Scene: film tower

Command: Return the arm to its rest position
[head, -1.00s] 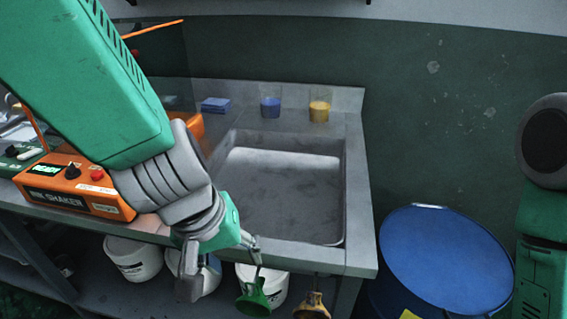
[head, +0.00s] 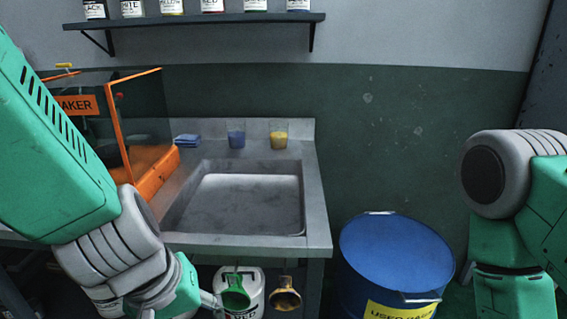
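My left arm comes in from the left, and its green and grey forearm crosses the front of the bench. My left gripper (head: 208,304) is low at the bottom edge, left of the hanging green funnel (head: 236,292). Its fingers are mostly cut off, so I cannot tell whether it is open or shut. My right arm stands folded at the right edge, and its gripper is out of view.
A steel sink (head: 250,205) is set in the bench, with a blue cup (head: 236,134), a yellow cup (head: 279,134) and blue cloths (head: 188,140) behind it. An orange-framed shaker (head: 150,180) stands left. A brass funnel (head: 286,295) hangs in front. A blue drum (head: 395,250) stands right.

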